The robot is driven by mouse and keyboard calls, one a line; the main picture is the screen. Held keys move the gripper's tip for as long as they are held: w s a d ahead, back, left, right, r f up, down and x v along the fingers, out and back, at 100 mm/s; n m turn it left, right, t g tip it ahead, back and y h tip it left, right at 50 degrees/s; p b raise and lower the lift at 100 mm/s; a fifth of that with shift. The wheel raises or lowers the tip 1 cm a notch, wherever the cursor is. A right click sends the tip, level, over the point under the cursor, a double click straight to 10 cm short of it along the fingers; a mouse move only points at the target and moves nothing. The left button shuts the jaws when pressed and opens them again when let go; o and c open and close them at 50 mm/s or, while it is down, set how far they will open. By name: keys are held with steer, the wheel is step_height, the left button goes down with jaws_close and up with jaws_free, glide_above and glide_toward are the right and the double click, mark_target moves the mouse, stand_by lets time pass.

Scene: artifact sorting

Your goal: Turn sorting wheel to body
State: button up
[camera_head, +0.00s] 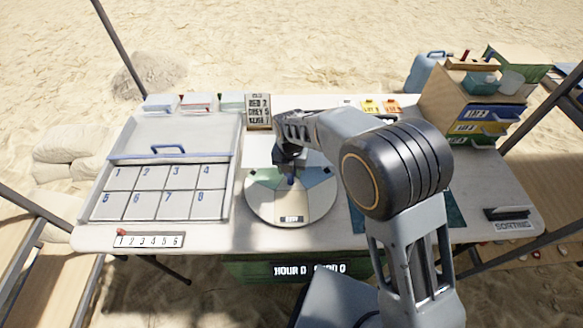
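The sorting wheel (291,208) is a round disc with several coloured sectors, flat on the table in the middle of the head view. A pale sector with a small dark-and-white label (291,218) faces the table's front edge. A blue upright piece (291,180) shows near the wheel's centre. My gripper (289,166) is over the back half of the wheel, close to the blue piece. I cannot tell if it touches it.
A tray with numbered cells (228,180) and a blue handle stands at the left. A number strip (149,240) lies at the front left. A drawer cabinet (446,105) stands at the back right. A teal mat (453,212) is partly behind my arm. A sign (258,111) stands at the back.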

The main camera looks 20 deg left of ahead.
stand_by(0.3)
steer(key=o, duration=1.3)
step_height(320, 180, up, 14)
steer(key=shift+f, duration=0.1)
